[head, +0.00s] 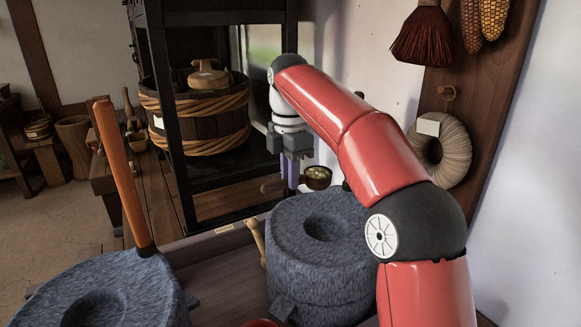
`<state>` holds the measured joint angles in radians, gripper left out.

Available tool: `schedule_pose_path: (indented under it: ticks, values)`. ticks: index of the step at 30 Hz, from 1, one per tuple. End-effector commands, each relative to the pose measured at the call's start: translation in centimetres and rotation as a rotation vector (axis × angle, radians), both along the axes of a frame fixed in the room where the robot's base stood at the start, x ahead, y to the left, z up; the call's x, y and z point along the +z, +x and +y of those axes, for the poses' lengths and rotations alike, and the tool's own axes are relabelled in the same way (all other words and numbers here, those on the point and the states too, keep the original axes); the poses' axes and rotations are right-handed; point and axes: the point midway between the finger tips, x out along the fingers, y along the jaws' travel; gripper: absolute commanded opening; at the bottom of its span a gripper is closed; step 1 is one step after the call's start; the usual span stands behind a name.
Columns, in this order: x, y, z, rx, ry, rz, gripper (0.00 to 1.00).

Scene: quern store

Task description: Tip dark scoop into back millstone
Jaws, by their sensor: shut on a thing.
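The dark scoop (318,176) is a small brown bowl with pale contents in it. It looks about level, above the far side of the back millstone. My gripper (290,183) points down, is shut, and holds the scoop at its left side; the grip on the handle is mostly hidden. The back millstone (292,243) is a round grey stone with a hollow (326,227) in its top, below and a little right of the scoop. The hollow looks empty. My red arm covers the stone's right edge.
A front millstone (140,290) with an upright wooden handle (118,175) stands at lower left. A wooden peg (257,241) sits beside the back stone. A black shelf frame (171,120) holds a banded tub (205,128) behind. A wall with a coil (455,150) bounds the right.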

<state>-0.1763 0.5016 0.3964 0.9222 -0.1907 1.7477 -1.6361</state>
Motion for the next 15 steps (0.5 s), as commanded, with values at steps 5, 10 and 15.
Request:
schedule_pose_path:
  ticks: [5, 10, 15]
  values:
    - [-1.2, -0.1, -0.1, -0.001, -0.001, 0.002, 0.0]
    - [-2.5, 0.0, -0.1, -0.001, -0.001, 0.002, 0.0]
    - [-3.7, 0.0, -0.1, -0.002, 0.0, 0.001, 0.0]
